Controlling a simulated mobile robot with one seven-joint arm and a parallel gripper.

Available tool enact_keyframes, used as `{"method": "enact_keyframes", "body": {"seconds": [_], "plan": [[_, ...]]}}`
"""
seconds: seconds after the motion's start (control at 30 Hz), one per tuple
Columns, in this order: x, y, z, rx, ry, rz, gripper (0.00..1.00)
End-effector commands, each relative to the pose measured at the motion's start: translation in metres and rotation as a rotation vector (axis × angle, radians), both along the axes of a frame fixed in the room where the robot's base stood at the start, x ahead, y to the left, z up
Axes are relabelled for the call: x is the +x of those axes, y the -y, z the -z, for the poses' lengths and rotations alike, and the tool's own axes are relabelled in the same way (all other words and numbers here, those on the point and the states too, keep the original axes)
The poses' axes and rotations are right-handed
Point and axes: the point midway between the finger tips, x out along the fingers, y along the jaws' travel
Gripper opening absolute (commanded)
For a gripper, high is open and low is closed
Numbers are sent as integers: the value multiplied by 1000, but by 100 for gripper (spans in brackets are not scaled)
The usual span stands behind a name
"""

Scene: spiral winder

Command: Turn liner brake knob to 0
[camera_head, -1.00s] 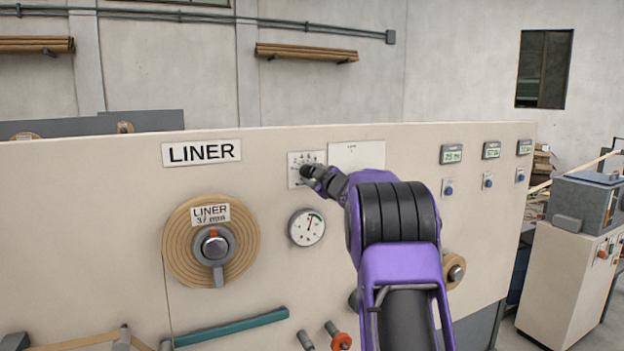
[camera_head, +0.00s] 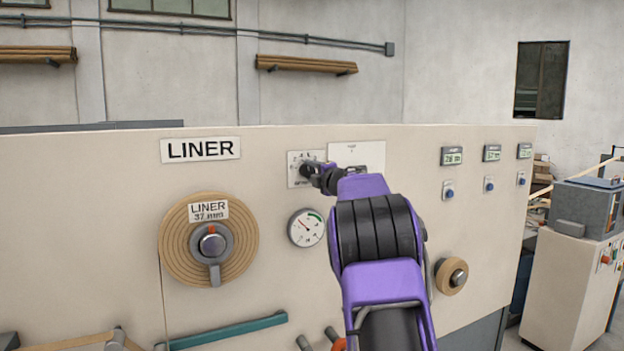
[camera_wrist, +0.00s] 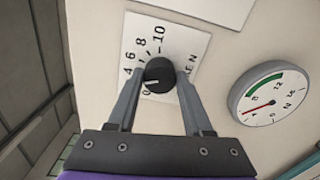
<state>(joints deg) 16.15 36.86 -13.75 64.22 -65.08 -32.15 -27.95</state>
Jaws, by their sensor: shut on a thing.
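The liner brake knob (camera_wrist: 158,74) is a small black round knob with a white pointer line, on a white dial plate (camera_wrist: 184,42) marked 0 to 10. In the wrist view its line points towards the 0 end of the scale. My gripper (camera_wrist: 157,72) is shut on the knob, one finger on either side. In the head view my gripper (camera_head: 310,170) reaches the dial plate (camera_head: 295,158) and hides most of the knob. The round gauge (camera_head: 307,228) is below the plate; its needle points up-left, away from the green arc.
The LINER sign (camera_head: 201,149) and a brown liner roll (camera_head: 175,240) are on the panel to the left. A blank-looking white plate (camera_head: 372,153) is right of the dial. Small displays (camera_head: 452,156) with blue knobs are farther right.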

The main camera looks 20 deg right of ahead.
Motion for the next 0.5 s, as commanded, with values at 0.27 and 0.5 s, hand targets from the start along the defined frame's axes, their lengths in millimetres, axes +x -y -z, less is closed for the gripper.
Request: {"method": "enact_keyframes", "body": {"seconds": [0.27,0.5], "plan": [[0,0,3,-262,9,0,0],[0,-1,2,-489,17,-1,0]]}}
